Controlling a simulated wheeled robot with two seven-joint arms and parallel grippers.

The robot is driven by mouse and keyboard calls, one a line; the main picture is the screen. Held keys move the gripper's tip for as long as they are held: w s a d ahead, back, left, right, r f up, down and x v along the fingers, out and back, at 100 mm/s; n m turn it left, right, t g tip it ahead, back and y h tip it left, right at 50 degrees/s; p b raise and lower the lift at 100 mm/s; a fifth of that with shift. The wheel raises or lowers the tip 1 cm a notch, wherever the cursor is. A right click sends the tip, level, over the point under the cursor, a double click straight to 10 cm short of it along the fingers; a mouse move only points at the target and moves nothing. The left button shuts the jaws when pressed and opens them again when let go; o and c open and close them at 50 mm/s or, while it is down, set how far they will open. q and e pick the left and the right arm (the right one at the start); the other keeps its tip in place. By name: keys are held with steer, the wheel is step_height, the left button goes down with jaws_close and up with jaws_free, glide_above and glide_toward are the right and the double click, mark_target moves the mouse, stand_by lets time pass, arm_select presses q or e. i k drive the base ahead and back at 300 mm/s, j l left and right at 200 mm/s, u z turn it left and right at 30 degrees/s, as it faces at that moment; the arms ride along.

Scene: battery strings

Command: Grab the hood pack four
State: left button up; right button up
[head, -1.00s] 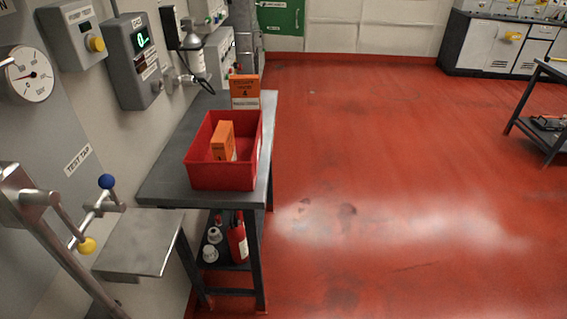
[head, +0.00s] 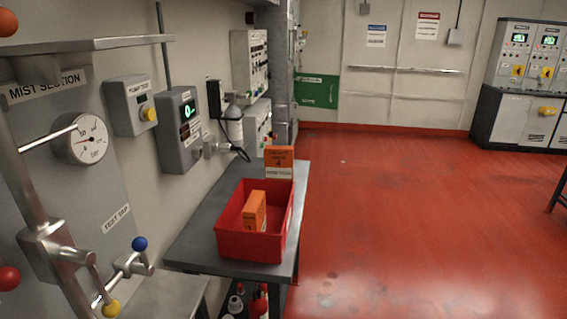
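An orange box with a white lower band and a dark "4" on its face (head: 279,161) stands upright at the back of the grey bench, behind a red bin; its other lettering is too small to read surely. A second orange box (head: 255,209) stands inside the red bin (head: 250,245), and its label is not legible. I cannot tell from the lettering which box is the hood pack four. Neither of my grippers shows in the head view.
The grey bench (head: 200,240) runs along the left wall. Pipes with a blue knob (head: 140,243) and yellow knob (head: 111,308) stand at the near left. The red floor (head: 400,220) to the right is clear.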

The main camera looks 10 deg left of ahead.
mark_target(278, 159)
steer(key=i+l+u, duration=0.1)
steer(key=i+l, duration=0.25)
steer(key=i+l+u, duration=0.1)
steer(key=i+l, duration=0.2)
steer(key=l, duration=0.15)
steer(key=i+l+u, duration=0.1)
steer(key=i+l, duration=0.25)
steer(key=i+l+u, duration=0.1)
steer(key=i+l, duration=0.2)
steer(key=l, duration=0.2)
